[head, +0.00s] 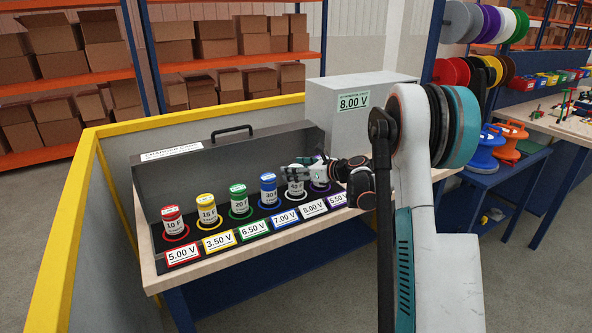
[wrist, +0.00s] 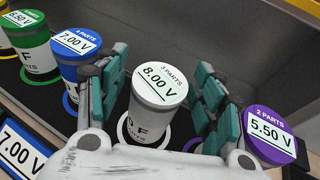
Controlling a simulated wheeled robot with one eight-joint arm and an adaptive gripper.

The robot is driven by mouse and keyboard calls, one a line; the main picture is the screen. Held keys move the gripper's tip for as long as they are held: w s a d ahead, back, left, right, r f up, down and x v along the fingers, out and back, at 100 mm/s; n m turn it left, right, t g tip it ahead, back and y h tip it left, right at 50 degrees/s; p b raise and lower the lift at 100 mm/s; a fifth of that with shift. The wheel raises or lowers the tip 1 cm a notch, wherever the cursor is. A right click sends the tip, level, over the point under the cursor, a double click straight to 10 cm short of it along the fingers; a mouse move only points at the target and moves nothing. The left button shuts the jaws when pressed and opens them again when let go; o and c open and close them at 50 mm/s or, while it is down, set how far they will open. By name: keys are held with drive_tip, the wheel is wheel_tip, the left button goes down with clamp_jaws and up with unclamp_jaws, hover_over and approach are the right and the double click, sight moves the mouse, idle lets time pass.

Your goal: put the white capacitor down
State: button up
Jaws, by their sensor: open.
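The white capacitor (wrist: 154,104) stands upright on the white ring (wrist: 128,131) in the dark tray, its top label reading 8.00 V. In the head view the white capacitor (head: 296,187) is partly hidden by my gripper (head: 300,170). My gripper (wrist: 160,105) is open, with its teal-padded fingers on either side of the capacitor. A gap shows between the fingers and the capacitor. In the head view the 8.00 V label (head: 313,208) lies in front of it.
The blue capacitor (head: 268,190) stands close on the left and the purple capacitor (wrist: 268,135) close on the right. Green (head: 238,201), yellow (head: 207,210) and red (head: 173,221) capacitors stand further left. A grey box (head: 345,105) reading 8.00 V stands behind on the right.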

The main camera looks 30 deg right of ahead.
drive_tip(key=shift+r, duration=0.1)
drive_tip(key=shift+s+d+r, duration=0.1)
drive_tip(key=shift+s+r, duration=0.05)
drive_tip(key=p+v, duration=0.3)
drive_tip(key=v, duration=0.8)
drive_tip(key=shift+s, duration=0.3)
drive_tip(key=shift+d+r, duration=0.1)
idle(0.5)
